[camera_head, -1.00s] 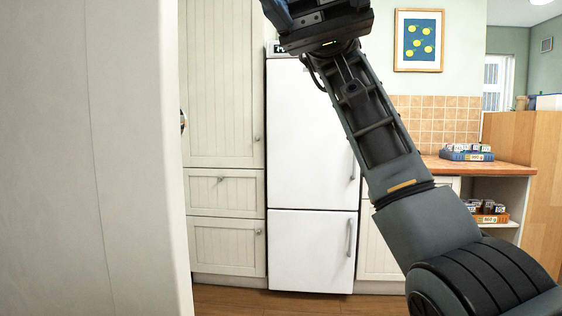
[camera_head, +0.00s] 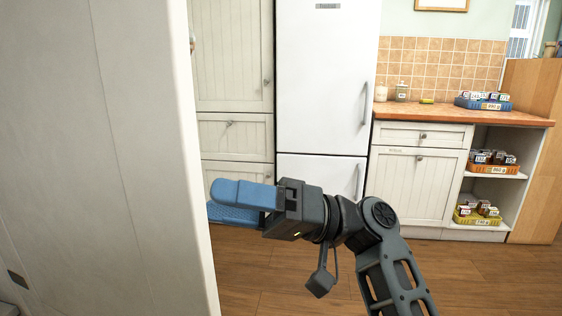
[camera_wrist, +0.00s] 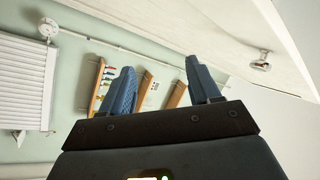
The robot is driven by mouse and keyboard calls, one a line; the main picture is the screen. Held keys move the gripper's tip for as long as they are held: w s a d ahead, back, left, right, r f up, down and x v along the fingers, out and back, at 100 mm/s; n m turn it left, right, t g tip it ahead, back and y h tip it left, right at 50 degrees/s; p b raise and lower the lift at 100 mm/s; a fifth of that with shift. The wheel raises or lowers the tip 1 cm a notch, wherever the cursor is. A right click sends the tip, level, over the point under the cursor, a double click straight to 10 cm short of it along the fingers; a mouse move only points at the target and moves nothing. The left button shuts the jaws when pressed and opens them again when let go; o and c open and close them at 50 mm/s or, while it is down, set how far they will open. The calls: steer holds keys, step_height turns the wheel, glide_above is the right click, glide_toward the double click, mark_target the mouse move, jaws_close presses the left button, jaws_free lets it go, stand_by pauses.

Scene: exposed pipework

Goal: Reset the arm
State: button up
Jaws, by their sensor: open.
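My gripper (camera_head: 222,204) is in the lower middle of the head view, at the end of my bent arm. Its two blue fingers point left, towards the pale panel edge, with a gap between them and nothing held. In the wrist view my gripper (camera_wrist: 161,76) shows both blue fingers spread apart, with only background between them. Whether the fingertips touch the pale panel cannot be told.
A pale panel (camera_head: 100,140) fills the left side, close by. Behind stand a white fridge (camera_head: 325,75), cupboards (camera_head: 415,185) and a wooden counter (camera_head: 460,115) with a blue crate (camera_head: 484,105). Open wooden floor (camera_head: 490,270) lies at lower right.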

steer(key=s+d+f+m+t+h, duration=0.25)
steer(key=f+m+t, duration=0.4)
steer(key=f, duration=0.55)
steer(key=s+d+f+m+t+h, duration=0.1)
steer(key=d+f+m+t+h, duration=0.3)
steer(key=f+t, duration=0.55)
steer(key=s+d+f+m+h, duration=0.4)
steer(key=s+d+f+h, duration=0.55)
steer(key=s+f, duration=0.3)
steer(key=s+d+r+n+t+h, duration=0.1)
steer(key=s+d+r+h, duration=0.25)
steer(key=s+d, duration=0.4)
steer(key=s+d+r+n+t+h, duration=0.15)
steer(key=s+d+r, duration=0.25)
steer(key=s, duration=0.7)
step_height(320, 180, up, 18)
steer(key=s+n+p, duration=0.1)
steer(key=s+p, duration=0.2)
steer(key=p, duration=1.1)
steer(key=shift+r+n, duration=0.15)
steer(key=shift+n, duration=0.15)
steer(key=shift+d, duration=0.1)
